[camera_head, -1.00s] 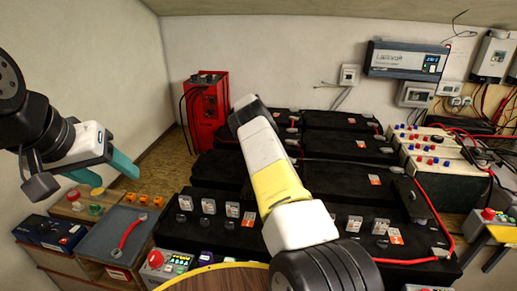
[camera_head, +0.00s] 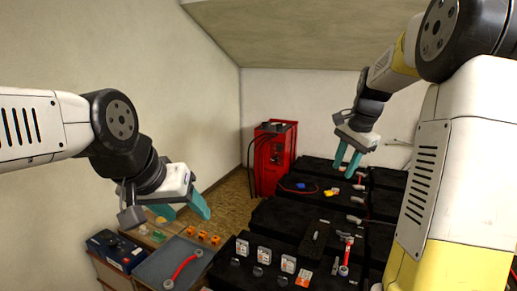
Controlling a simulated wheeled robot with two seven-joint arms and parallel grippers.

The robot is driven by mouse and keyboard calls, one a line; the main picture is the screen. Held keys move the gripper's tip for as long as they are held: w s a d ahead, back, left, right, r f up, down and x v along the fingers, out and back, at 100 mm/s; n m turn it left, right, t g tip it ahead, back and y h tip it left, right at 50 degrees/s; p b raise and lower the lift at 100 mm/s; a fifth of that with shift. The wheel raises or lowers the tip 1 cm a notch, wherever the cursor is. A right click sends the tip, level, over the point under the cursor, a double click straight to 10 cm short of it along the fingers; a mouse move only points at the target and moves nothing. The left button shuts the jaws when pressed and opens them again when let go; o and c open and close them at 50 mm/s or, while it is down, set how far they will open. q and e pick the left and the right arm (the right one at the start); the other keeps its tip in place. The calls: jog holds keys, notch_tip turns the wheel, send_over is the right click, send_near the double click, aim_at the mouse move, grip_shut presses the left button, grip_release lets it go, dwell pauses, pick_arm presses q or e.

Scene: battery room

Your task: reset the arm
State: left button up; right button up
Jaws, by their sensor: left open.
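My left gripper (camera_head: 184,212) hangs at the left of the head view, its two teal fingers apart and nothing between them. It is above the small cabinet with the grey top (camera_head: 172,264). My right arm comes in from the upper right, its white and yellow link large in front. My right gripper (camera_head: 344,172) points down above the black battery blocks (camera_head: 283,218), its teal fingers apart with a gap between them and nothing visible in it.
A red charger unit (camera_head: 270,160) stands by the back wall. A red handle (camera_head: 181,268) lies on the grey top, with a dark blue box (camera_head: 115,250) to its left. Terminals and tools lie on the batteries. My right arm hides the room's right side.

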jog(key=s+a+n+t, duration=0.1)
jog(key=s+a+n, duration=0.2)
jog(key=s, duration=0.5)
jog(key=s+a+r+n+t, duration=0.1)
jog(key=s+a+n, duration=0.3)
jog(key=s, duration=0.4)
jog(key=s+a+n+t, duration=0.1)
jog(key=s+a+n, duration=0.2)
jog(key=s+n, duration=0.2)
jog(key=s, duration=0.3)
jog(key=shift+s+a+r+t+y, duration=0.15)
jog(key=shift+a+r+t+y, duration=0.15)
jog(key=shift+a+y, duration=0.1)
